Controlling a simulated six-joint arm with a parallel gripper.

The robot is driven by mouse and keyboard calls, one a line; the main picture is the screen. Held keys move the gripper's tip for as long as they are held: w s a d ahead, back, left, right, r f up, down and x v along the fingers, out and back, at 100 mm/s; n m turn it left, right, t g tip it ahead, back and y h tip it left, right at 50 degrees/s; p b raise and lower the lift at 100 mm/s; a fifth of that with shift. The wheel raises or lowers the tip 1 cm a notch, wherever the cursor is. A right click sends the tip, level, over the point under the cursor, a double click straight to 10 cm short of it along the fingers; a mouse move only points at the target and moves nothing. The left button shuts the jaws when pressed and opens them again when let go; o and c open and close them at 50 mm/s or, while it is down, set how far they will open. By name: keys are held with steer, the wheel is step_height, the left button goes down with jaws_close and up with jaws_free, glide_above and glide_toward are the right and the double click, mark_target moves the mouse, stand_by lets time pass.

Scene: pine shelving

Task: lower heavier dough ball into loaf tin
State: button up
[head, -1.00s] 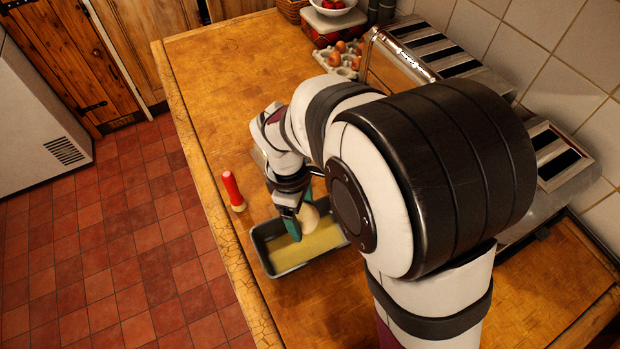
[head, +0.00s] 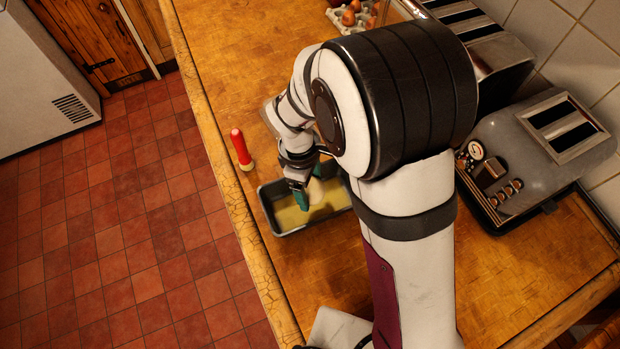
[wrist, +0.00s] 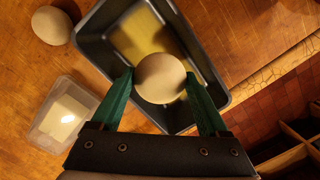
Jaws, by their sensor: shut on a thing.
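My gripper (head: 306,198) is shut on a pale, round dough ball (head: 316,190). In the wrist view the dough ball (wrist: 161,78) sits between the green fingertips (wrist: 160,76). It is over the opening of a dark grey loaf tin (head: 268,214) with a yellow bottom. The tin (wrist: 98,54) also shows in the wrist view, below the ball. I cannot tell whether the ball touches the tin's bottom. A second pale ball (wrist: 52,25) lies on the wooden worktop beside the tin. Which ball is heavier cannot be seen.
A clear tub (wrist: 60,115) with a pale block inside stands near the tin. A red-handled tool (head: 241,148) is left of the tin, near the worktop edge (head: 232,190). Grey toasters (head: 540,150) and eggs (head: 350,16) are at the right and back.

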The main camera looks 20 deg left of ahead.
steer(key=shift+f, duration=0.1)
stand_by(0.7)
steer(key=o, duration=0.6)
step_height(320, 180, up, 15)
steer(key=a, duration=0.2)
steer(key=s+d+r+m+y, duration=0.1)
steer(key=s+d+r+m, duration=0.15)
steer(key=d+m, duration=0.4)
steer(key=s+d+r+m+y, duration=0.1)
steer(key=s+d+m, duration=0.2)
steer(key=d+m, duration=0.4)
steer(key=s+d+f+m+y, duration=0.1)
steer(key=s+d+f+m, duration=0.1)
steer(key=s+d+m, duration=0.4)
steer(key=s+m, duration=0.2)
steer(key=m, duration=0.2)
steer(key=shift+s+d+f, duration=0.25)
steer(key=shift+s+f, duration=0.05)
